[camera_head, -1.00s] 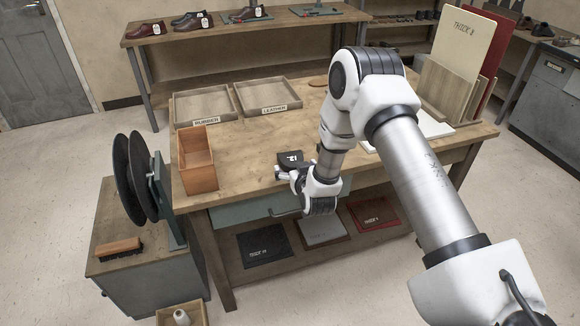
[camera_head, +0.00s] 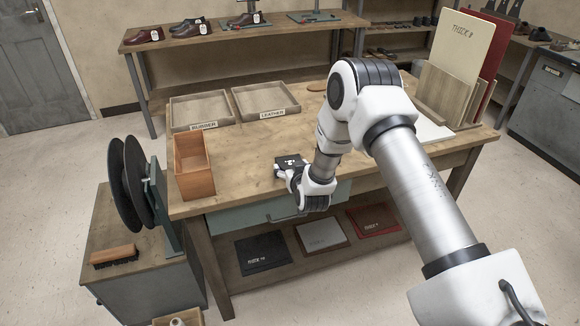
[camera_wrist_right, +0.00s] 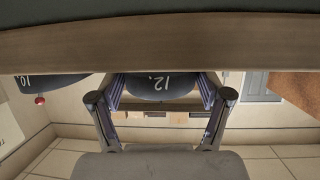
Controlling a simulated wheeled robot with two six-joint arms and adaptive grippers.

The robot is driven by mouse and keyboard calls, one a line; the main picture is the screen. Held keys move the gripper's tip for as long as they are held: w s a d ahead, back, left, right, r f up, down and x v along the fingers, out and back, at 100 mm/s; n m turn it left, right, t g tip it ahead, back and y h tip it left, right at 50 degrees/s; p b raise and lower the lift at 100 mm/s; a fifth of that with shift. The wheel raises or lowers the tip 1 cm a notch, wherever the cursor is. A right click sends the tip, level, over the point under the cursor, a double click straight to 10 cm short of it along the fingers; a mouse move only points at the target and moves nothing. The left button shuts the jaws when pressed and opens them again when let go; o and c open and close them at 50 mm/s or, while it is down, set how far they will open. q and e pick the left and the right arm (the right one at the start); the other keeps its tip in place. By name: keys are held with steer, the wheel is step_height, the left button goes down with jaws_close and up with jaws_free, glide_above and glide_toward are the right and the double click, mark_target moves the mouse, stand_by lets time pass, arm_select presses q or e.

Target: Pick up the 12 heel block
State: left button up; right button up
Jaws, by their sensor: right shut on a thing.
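The 12 heel block (camera_head: 289,161) is a small black piece with a white 12, near the front edge of the wooden workbench (camera_head: 240,168). My right gripper (camera_head: 284,174) is at the bench front and is shut on the block. In the right wrist view the block (camera_wrist_right: 157,86) shows its 12 between the two fingers (camera_wrist_right: 160,95). I cannot tell whether it still touches the bench. A black piece marked 10 (camera_wrist_right: 38,83) shows left of it in the wrist view; I do not make it out in the head view. My left gripper is not in view.
An open wooden box (camera_head: 194,181) stands left of the gripper. Trays marked RUBBER (camera_head: 203,126) and LEATHER (camera_head: 281,112) lie behind. A rack with upright boards (camera_head: 447,95) stands at right. A teal drawer front (camera_head: 245,216) is below the bench edge.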

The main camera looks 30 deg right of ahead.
stand_by(0.3)
step_height(320, 180, up, 7)
steer(key=p, duration=0.5)
steer(key=shift+a+f, duration=0.1)
